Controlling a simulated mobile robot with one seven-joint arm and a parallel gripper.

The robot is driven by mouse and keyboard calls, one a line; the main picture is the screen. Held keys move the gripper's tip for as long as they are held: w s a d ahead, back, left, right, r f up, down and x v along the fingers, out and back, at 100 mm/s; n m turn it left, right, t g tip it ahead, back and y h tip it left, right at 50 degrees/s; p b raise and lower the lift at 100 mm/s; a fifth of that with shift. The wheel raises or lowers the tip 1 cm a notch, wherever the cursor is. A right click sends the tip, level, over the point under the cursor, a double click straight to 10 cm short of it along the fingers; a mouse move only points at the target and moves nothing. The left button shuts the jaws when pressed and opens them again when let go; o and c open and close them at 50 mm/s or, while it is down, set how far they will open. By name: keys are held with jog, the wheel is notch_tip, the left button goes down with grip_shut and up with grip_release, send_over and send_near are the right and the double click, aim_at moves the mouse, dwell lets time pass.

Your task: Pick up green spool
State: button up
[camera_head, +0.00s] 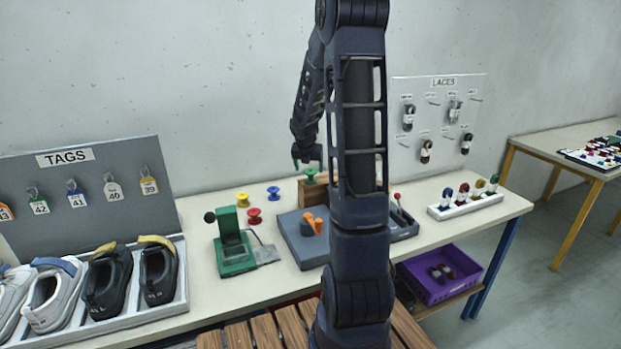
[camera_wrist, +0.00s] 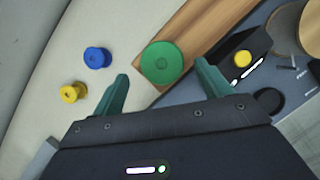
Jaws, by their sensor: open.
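The green spool (camera_wrist: 162,62) shows in the wrist view as a round green disc at the end of a wooden block (camera_wrist: 207,28). My gripper (camera_wrist: 160,83) is open, with its two green fingertips to either side of the spool's near edge. The spool is not gripped. In the head view the green spool (camera_head: 310,174) is a small green shape by the wooden block, just below my gripper (camera_head: 307,164). Whether the fingers touch the spool cannot be told.
A blue spool (camera_wrist: 97,58) and a yellow spool (camera_wrist: 73,92) stand left of my gripper. A red spool (camera_head: 254,215) stands near a green press (camera_head: 232,245). A grey tray (camera_head: 300,245) holds an orange item (camera_head: 313,223). The shoe rack (camera_head: 110,325) is at the left.

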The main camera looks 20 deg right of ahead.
aim_at(310, 171)
jog(key=shift+x, duration=2.35)
jog(key=shift+d+r, duration=0.1)
jog(key=shift+d, duration=0.1)
jog(key=c, duration=1.1)
